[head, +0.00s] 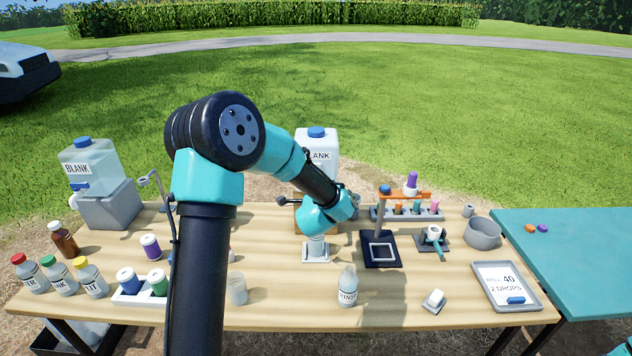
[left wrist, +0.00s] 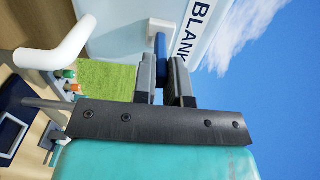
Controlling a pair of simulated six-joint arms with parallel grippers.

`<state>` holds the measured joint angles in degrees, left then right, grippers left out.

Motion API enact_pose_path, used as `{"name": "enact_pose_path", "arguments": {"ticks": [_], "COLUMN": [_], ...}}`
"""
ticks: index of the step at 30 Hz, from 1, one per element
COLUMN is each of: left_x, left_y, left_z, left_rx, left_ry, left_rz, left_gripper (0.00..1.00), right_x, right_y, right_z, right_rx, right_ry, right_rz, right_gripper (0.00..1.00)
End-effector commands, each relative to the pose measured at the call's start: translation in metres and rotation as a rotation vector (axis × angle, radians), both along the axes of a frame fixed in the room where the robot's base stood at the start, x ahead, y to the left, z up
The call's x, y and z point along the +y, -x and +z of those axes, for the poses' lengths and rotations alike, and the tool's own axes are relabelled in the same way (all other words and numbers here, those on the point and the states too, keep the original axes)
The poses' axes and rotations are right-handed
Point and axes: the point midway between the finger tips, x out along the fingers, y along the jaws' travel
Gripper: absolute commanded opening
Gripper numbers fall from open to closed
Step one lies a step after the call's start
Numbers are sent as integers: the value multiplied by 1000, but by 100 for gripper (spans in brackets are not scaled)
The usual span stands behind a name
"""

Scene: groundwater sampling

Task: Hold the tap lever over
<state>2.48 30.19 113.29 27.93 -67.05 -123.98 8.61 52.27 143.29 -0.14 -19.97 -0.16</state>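A white carboy marked BLANK (head: 316,146) with a blue cap stands at the middle back of the table. Its blue tap lever (left wrist: 160,55) shows in the left wrist view, on a white tap body (left wrist: 165,28). My left gripper (left wrist: 164,72) has one finger on each side of the lever, close against it, and looks shut on it. In the head view my left arm hides the tap and the gripper's fingertips. A small white stand (head: 316,255) is on the table below my wrist.
A second BLANK carboy (head: 90,158) stands on a grey block at the left. Several capped bottles (head: 60,280) are at the left front. A RINSE bottle (head: 347,287), a rack of vials (head: 408,212) and a tray with a card (head: 507,287) are to the right.

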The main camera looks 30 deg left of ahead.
Motion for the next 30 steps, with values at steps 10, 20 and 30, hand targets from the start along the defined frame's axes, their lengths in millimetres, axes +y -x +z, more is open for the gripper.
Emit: {"name": "enact_pose_path", "arguments": {"ticks": [10, 20, 30], "left_x": [1, 4, 4], "left_y": [-1, -7, -7], "left_z": [-7, -33, -35], "left_rx": [-20, -157, -168], "left_ry": [-16, -93, -98], "left_rz": [1, 0, -1], "left_gripper": [0, 6, 7], "right_x": [0, 0, 0], "right_y": [0, 0, 0], "right_z": [0, 0, 0], "right_rx": [0, 0, 0], "right_ry": [0, 0, 0], "right_rz": [0, 0, 0], "right_gripper": [56, 56, 56]}}
